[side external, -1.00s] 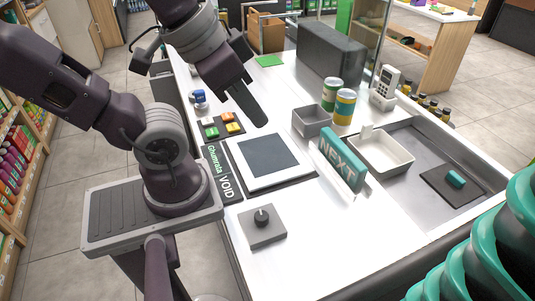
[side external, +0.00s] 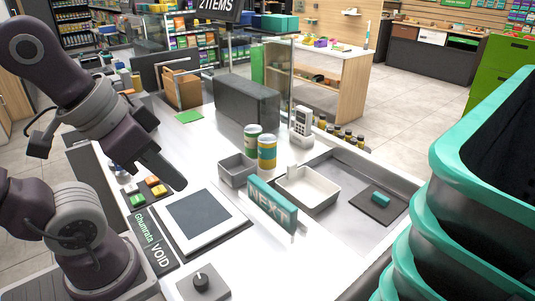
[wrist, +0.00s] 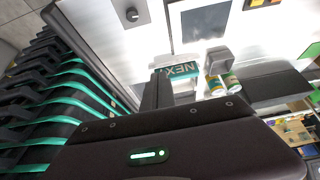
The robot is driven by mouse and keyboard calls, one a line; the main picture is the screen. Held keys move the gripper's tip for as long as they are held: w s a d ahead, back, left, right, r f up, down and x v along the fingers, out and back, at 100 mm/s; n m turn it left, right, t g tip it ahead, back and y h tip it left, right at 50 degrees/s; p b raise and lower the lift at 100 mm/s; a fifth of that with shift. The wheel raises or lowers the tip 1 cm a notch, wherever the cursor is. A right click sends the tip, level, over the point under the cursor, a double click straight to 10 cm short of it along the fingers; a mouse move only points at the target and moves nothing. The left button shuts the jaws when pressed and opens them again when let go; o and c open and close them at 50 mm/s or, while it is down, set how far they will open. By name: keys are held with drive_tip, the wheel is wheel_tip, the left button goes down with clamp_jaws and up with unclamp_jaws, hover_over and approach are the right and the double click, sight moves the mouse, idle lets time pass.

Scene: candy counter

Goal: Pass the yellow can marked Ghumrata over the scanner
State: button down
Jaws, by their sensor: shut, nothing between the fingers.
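Two cans stand upright side by side behind the grey bin. The nearer can (side external: 267,153) is yellow with a teal band. The other can (side external: 252,138) has green and pale bands with some yellow. Their lettering is too small to read, so I cannot tell which is marked Ghumrata. The scanner (side external: 203,214) is a dark glass pane in a white frame, flat on the counter. My gripper (side external: 180,186) is shut and empty, above the counter near the scanner's far left corner, left of the cans and apart from them. Both cans also show in the wrist view (wrist: 230,83).
A grey bin (side external: 237,170), a NEXT sign (side external: 271,206) and a white tray (side external: 307,188) stand right of the scanner. A black box (side external: 246,103) is behind the cans. Coloured buttons (side external: 146,191) lie left, a dial (side external: 201,281) in front. Stacked baskets (side external: 455,190) fill the right foreground.

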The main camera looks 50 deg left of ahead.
drive_tip(key=c, duration=0.5)
unclamp_jaws()
drive_tip(key=w+a+r+n+g+h, duration=0.1)
drive_tip(key=w+a+r+n+g, duration=0.2)
drive_tip(key=w, duration=0.7)
drive_tip(key=n+g, duration=0.2)
drive_tip(key=n, duration=0.4)
hover_over(266, 140)
drive_tip(key=s+d, duration=0.2)
drive_tip(key=d, duration=0.1)
wheel_tip(266, 140, down, 13)
drive_tip(key=shift+g+y, duration=0.3)
drive_tip(key=shift+y, duration=0.2)
drive_tip(key=a+f, duration=0.1)
drive_tip(key=w+a+f, duration=0.1)
drive_tip(key=f, duration=0.1)
drive_tip(key=w+a+f, duration=0.1)
drive_tip(key=f, duration=0.1)
drive_tip(key=shift+f, duration=0.25)
drive_tip(key=f, duration=0.4)
drive_tip(key=w+f, duration=0.1)
drive_tip(key=f, duration=0.1)
drive_tip(key=shift+a+f, duration=0.35)
drive_tip(key=shift+f, duration=0.05)
